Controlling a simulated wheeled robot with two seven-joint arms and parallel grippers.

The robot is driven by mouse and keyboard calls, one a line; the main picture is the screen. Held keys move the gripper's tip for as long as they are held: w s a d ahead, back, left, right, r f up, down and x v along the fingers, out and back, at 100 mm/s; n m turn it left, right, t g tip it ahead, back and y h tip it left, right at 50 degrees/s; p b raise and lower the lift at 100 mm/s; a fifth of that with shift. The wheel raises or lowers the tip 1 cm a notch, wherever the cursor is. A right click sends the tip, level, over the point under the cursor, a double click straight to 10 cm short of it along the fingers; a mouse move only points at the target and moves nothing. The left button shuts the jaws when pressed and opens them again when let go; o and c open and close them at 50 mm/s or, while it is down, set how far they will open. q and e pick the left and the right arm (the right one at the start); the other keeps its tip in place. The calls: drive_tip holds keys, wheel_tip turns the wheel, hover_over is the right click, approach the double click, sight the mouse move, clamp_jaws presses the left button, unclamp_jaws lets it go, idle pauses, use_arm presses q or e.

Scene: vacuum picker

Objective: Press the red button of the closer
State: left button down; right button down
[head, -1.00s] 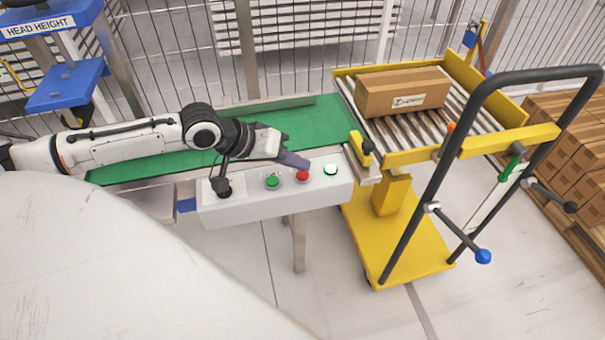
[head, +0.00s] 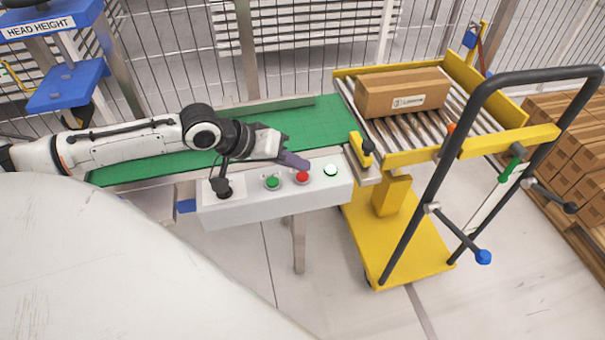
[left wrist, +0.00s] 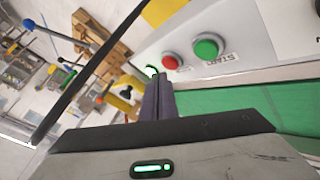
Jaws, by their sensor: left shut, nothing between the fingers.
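The red button (head: 302,177) sits on the top of a light grey control box (head: 250,208), between a green button (head: 272,182) and a lit white-green lamp (head: 330,170). My left gripper (head: 305,163) is shut and empty, with its fingertips just behind and above the red button; I cannot tell if they touch it. In the left wrist view, the shut fingers (left wrist: 157,100) point toward the box, and the red button (left wrist: 170,62) shows a little beyond and right of their tips. The green button (left wrist: 205,47) there is beside a START label. My right gripper is not in view.
A green conveyor belt (head: 290,120) runs behind the box. A yellow roller cart (head: 400,240) with a black handle stands at right, carrying a cardboard box (head: 402,92). Stacked cartons (head: 570,140) lie far right. A wire fence closes the back.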

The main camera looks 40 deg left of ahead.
use_arm(q)
drive_tip(key=shift+f, duration=0.2)
idle(0.7)
drive_tip(key=shift+f+p, duration=0.1)
drive_tip(key=shift+p, duration=0.3)
drive_tip(key=shift+f, duration=0.15)
drive_tip(key=shift+f, duration=0.35)
idle(0.5)
drive_tip(key=shift+r, duration=0.1)
drive_tip(key=shift+r+p, duration=0.7)
drive_tip(key=shift+p, duration=0.65)
